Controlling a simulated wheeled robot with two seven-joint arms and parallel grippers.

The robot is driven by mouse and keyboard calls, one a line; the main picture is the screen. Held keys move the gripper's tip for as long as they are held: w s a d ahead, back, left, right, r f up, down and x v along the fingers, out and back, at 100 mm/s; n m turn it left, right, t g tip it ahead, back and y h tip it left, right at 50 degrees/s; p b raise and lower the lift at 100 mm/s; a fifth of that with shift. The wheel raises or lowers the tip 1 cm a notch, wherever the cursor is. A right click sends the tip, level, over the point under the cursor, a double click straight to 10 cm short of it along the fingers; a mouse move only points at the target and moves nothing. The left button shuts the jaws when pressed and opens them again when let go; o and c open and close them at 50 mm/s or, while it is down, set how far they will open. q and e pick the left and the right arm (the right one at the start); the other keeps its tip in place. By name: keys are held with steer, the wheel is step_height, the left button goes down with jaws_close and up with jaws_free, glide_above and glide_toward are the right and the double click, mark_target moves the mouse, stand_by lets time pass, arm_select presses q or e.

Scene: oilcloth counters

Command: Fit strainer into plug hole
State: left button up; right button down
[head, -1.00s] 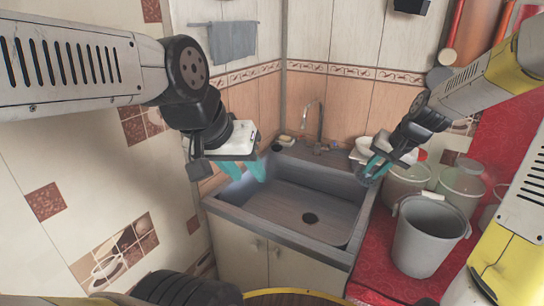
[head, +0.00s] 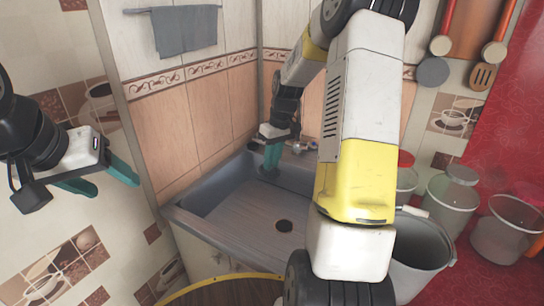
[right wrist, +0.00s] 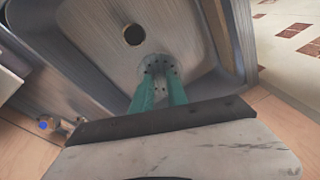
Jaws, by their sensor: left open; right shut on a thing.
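The metal strainer (right wrist: 160,67), a small grey perforated cup, is held between the teal fingers of my right gripper (right wrist: 158,90) in the right wrist view. In the head view my right gripper (head: 271,158) is over the back part of the sink basin (head: 235,212), fingers pointing down. The dark round plug hole (head: 284,226) is in the basin floor, nearer the front. In the right wrist view the plug hole (right wrist: 134,34) is uncovered, just beyond the strainer and apart from it. My left gripper (head: 108,182) is open and empty, left of the sink in front of the tiled wall.
A tap (right wrist: 52,124) stands at the sink's back edge. A towel (head: 185,31) hangs on the wall. The basin floor is otherwise clear.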

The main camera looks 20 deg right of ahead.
steer(key=s+d+f+n+h, duration=0.2)
steer(key=d+n, duration=0.2)
steer(key=d, duration=0.1)
steer(key=shift+w+a+f, duration=0.1)
steer(key=shift+w+f, duration=0.05)
steer(key=shift+f, duration=5.3)
steer(key=shift+w+a+f, duration=0.1)
steer(key=shift+f, duration=5.3)
steer(key=shift+f, duration=0.8)
steer(key=c, duration=1.2)
jaws_free()
steer(key=shift+c, duration=0.2)
step_height(320, 180, up, 8)
